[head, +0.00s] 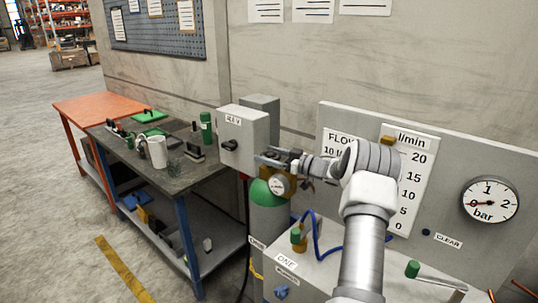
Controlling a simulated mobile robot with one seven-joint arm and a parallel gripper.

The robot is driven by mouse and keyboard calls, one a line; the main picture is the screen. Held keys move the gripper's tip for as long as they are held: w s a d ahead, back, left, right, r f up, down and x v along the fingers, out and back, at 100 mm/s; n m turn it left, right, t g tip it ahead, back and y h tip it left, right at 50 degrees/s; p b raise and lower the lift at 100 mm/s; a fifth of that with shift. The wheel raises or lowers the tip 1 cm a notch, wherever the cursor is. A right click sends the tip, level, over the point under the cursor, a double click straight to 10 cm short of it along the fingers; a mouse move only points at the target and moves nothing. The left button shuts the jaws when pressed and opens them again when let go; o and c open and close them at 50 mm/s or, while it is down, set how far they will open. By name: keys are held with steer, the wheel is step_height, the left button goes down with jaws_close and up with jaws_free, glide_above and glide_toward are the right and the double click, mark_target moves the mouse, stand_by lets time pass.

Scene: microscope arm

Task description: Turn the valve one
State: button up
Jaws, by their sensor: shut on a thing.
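A label reading ONE (287,261) is on the light grey box at the lower middle. A green-capped brass valve (297,238) stands just behind that label, and a blue knob (281,292) sits below it. My gripper (268,158) is up and left of these, apart from them. It is shut at the top of a grey gas bottle (268,222) with a green shoulder, on what looks like the bottle's valve. A brass regulator with a round dial (278,185) is just below my gripper. The gripped part is mostly hidden by the jaws.
A grey switch box (243,136) is close left of my gripper. A panel with a flow scale (408,190) and a bar dial (490,200) stands behind my arm. A blue hose (316,240) loops over the grey box.

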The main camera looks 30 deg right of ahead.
steer(key=o, duration=1.1)
steer(key=b+v, duration=0.1)
steer(key=v, duration=1.6)
steer(key=shift+s+f, duration=0.1)
steer(key=shift+s, duration=0.15)
steer(key=shift+w, duration=0.1)
